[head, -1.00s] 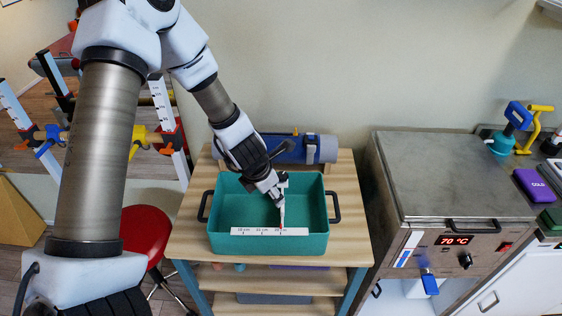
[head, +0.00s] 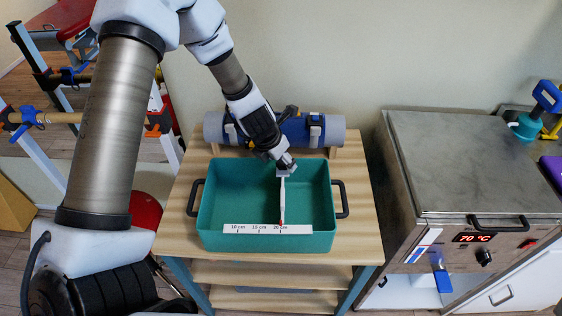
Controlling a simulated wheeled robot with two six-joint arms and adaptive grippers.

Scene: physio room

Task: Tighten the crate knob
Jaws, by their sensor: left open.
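The teal crate (head: 218,190) stands on the wooden shelf unit, with a black handle at each end. A white scale strip (head: 240,229) with cm marks runs along its front rim. A thin white bar (head: 282,200) with a red tip reaches across the crate to the strip, close to the 20 cm mark. My left gripper (head: 286,167) is open, pointing down at the bar's back end by the crate's back rim. I cannot make out the knob; my gripper may hide it. I cannot tell whether the fingers touch anything. My right gripper is out of view.
A blue and grey roll (head: 215,128) lies behind the crate on the wooden top (head: 355,215). A steel heater cabinet (head: 450,160) showing 70 °C stands to the right. A red stool (head: 145,212) is at the left, partly behind my arm.

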